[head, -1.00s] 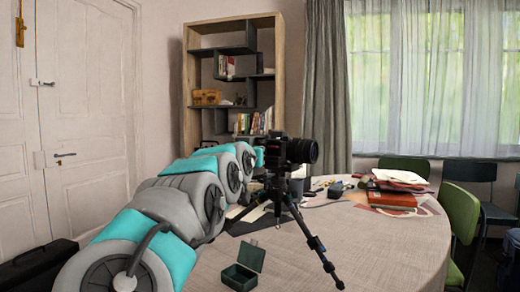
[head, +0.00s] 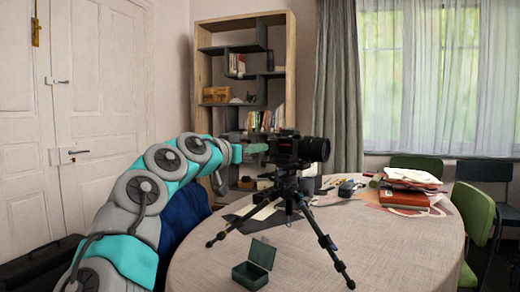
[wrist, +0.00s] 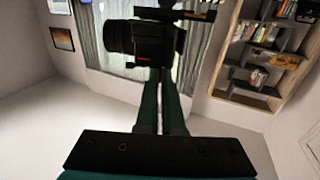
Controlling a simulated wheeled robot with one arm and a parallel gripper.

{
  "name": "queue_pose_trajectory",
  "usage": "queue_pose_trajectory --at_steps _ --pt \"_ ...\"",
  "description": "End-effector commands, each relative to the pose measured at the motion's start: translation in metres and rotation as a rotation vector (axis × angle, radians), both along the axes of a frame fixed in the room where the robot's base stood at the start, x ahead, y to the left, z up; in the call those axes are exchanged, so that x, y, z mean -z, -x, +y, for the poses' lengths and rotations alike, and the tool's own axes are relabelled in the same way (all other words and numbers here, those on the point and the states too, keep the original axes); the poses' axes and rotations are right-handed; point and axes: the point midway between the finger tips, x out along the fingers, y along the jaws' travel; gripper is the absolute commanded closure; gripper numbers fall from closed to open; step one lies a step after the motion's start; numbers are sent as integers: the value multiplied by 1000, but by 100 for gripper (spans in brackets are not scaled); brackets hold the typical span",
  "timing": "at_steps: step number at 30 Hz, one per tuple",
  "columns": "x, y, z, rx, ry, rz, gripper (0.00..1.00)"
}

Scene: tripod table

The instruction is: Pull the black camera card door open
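The black camera (head: 284,147) sits on a black tripod (head: 290,192) on the table, its lens (head: 316,149) facing right. My gripper (head: 264,148) reaches in level from the left, its green fingers at the camera's left side. In the wrist view, which looks upside down, the camera (wrist: 155,46) is at the top with its lens to the left. There my two green gripper fingers (wrist: 162,72) run close together up to the camera body, with a narrow gap between them. Their tips are dark against the body, so contact is unclear. I cannot make out the card door.
The round table (head: 380,250) also bears an open green box (head: 250,275), a red book with papers (head: 404,197) and small items. A bookshelf (head: 203,70) stands behind. A tripod leg stretches toward the table's front. Chairs stand at the right (head: 474,215).

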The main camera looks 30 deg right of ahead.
Motion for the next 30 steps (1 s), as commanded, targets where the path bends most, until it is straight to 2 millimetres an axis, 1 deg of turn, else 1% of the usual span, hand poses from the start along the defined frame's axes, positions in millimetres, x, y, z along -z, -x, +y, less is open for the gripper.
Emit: queue_pose_trajectory --at_steps 12,30 --pt "-1 -9 1 126 1 1 100" --pt "-2 -19 4 251 1 -1 100"
